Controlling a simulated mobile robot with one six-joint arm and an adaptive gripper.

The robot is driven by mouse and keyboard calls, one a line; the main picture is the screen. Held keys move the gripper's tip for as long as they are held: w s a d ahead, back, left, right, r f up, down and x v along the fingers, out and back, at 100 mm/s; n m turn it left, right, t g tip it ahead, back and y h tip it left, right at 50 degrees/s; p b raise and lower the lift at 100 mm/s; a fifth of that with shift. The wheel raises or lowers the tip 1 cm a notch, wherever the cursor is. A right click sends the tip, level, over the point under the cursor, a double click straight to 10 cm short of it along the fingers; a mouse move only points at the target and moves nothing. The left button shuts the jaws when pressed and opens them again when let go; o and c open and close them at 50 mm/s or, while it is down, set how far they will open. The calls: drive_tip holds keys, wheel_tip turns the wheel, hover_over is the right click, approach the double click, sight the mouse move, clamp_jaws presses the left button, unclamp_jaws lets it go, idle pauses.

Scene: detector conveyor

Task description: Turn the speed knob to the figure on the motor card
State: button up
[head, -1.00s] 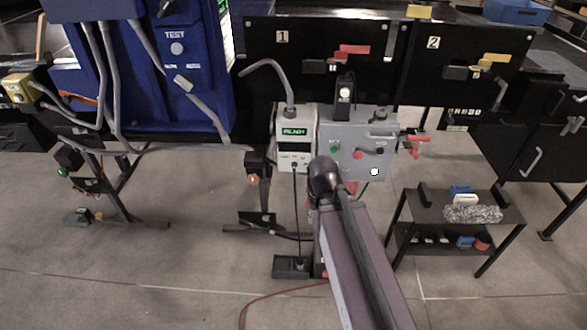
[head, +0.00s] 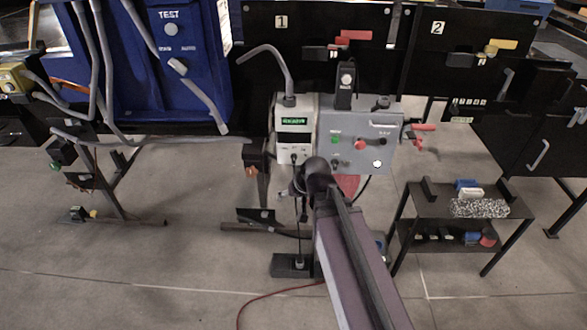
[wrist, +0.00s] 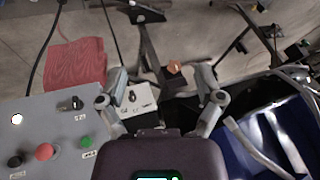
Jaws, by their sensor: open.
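A pale drive box (head: 295,135) with a lit green display hangs below the panels, left of a grey control box (head: 395,155). A small black knob is low on its face, and it also shows in the wrist view as a knob (wrist: 132,96) on a pale panel. Its scale is too small to read. My gripper (wrist: 161,76) is open and empty, with the knob seen between its fingers, nearer the left one. Contact does not show. The grey box carries another black selector knob (wrist: 70,103). I cannot make out a motor card.
Near the selector are a red button (wrist: 44,152), a green button (wrist: 85,142) and a white lamp (wrist: 17,118). A red cloth (wrist: 75,62) hangs beyond the grey box. A blue cabinet (head: 180,90) stands left, a black shelf cart (head: 425,200) right. Cables hang nearby.

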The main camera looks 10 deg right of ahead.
drive_tip(key=w+a+f+m+t+y+b, duration=0.25)
drive_tip(key=w+a+t+b, duration=0.25)
drive_tip(key=w+b, duration=0.25)
drive_tip(key=m+t+h+b, duration=0.8)
drive_tip(key=m+h+b, duration=0.2)
drive_tip(key=m+b, duration=0.9)
approach(294, 161)
drive_tip(key=s+n+b, duration=0.1)
drive_tip(key=s+n, duration=0.1)
drive_tip(key=s, duration=0.1)
drive_tip(key=shift+w+a+f+m, duration=0.1)
drive_tip(key=shift+a+f+m, duration=0.1)
drive_tip(key=shift+m, duration=0.05)
drive_tip(key=shift+w, duration=0.1)
drive_tip(key=x, duration=1.3)
drive_tip(key=shift+w+r, duration=0.2)
drive_tip(key=shift+w, duration=0.15)
drive_tip(key=shift+a, duration=0.1)
drive_tip(key=c, duration=1.2)
